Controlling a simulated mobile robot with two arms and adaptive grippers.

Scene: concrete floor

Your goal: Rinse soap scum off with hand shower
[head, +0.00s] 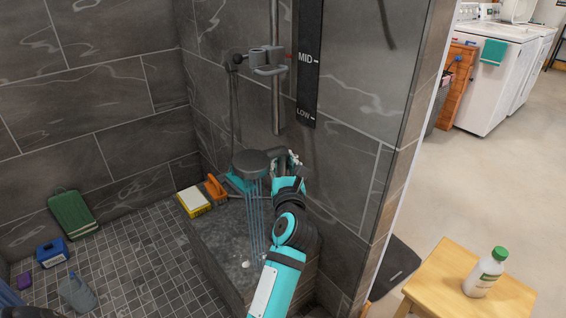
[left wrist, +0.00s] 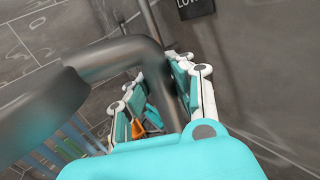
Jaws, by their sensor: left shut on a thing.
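The dark grey hand shower (head: 252,163) is held over the stone bench in the shower, its round head facing down. Blue water streams fall from it onto the bench. My left gripper (head: 285,163) is shut on its handle. In the left wrist view, the hand shower (left wrist: 35,112) is at the left, and its bent handle passes between the fingers of the left gripper (left wrist: 160,95). A small white patch (head: 245,264) shows on the bench top (head: 225,242); I cannot tell whether it is soap scum. My right gripper is not in view.
A yellow-and-white box (head: 194,202) and an orange brush (head: 216,189) are at the bench's back end. A green container (head: 73,214), a blue box (head: 52,253) and a grey jug (head: 77,292) are on the tiled floor. A wooden stool (head: 440,285) bears a white bottle (head: 485,274).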

